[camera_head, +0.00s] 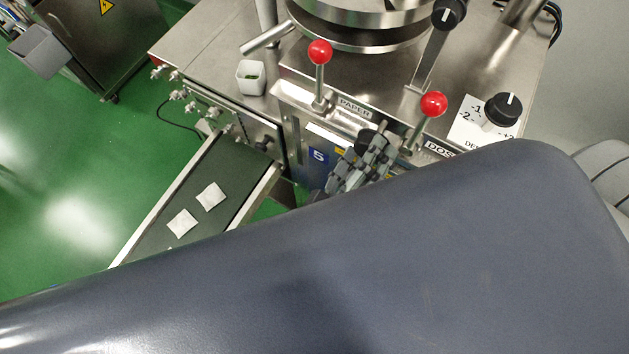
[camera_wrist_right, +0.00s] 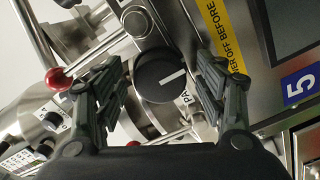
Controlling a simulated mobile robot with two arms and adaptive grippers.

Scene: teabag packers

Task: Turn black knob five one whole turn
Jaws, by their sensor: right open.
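The black knob (camera_wrist_right: 157,75) with a white pointer line sits on the steel machine front beside the blue "5" plate (camera_wrist_right: 298,86) in the right wrist view. My right gripper (camera_wrist_right: 160,62) is open, with one finger on each side of the knob. I see a gap on both sides, so the fingers do not seem to touch it. In the head view the knob (camera_head: 367,139) is partly hidden behind my right gripper (camera_head: 366,152), near the "5" plate (camera_head: 318,155). My left gripper is not in view.
Two red-ball levers (camera_head: 319,52) (camera_head: 433,104) stand up near the knob. Another black knob (camera_head: 503,108) with a scale is at the right. A conveyor (camera_head: 165,200) with white teabags (camera_head: 211,196) runs off to the left. My arm link hides the lower part of the head view.

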